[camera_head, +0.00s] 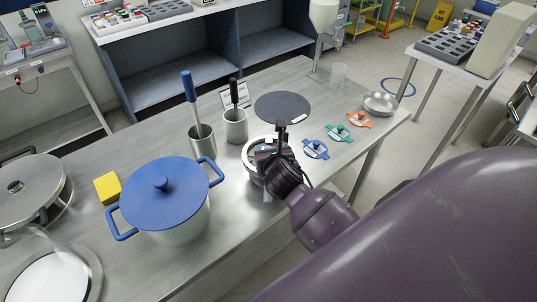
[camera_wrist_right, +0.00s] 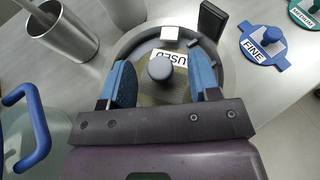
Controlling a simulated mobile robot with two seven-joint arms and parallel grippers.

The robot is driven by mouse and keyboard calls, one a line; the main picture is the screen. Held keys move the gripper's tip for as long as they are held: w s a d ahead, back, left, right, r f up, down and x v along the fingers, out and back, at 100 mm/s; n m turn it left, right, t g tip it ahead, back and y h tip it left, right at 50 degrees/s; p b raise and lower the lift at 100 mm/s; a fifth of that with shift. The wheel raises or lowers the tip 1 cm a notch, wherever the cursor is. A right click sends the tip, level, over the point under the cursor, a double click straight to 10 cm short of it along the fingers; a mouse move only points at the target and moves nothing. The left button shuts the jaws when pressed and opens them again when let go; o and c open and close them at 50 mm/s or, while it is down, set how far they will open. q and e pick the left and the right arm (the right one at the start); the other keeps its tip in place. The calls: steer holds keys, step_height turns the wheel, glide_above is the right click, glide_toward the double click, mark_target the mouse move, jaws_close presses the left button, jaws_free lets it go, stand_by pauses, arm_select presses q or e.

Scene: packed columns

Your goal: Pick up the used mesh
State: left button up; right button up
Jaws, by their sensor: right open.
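The used mesh shows in the right wrist view as an olive-brown mesh plate (camera_wrist_right: 150,98) with a grey round knob (camera_wrist_right: 160,68) and a white "USED" label (camera_wrist_right: 181,62). It sits inside a grey round holder (camera_wrist_right: 132,41), whose pale rim (camera_head: 250,149) also shows in the head view. My right gripper (camera_wrist_right: 162,80) is open, its two blue fingers on either side of the knob with gaps to it. In the head view my right gripper (camera_head: 272,157) is over the holder and hides most of the mesh. My left gripper is out of view.
Blue "FINE" (camera_head: 315,149), green "MEDIUM" (camera_head: 338,132) and orange (camera_head: 359,119) handled discs lie to the right. A dark round disc (camera_head: 282,105) is behind the holder.

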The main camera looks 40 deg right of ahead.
steer(key=c, duration=1)
steer(key=shift+r, duration=0.15)
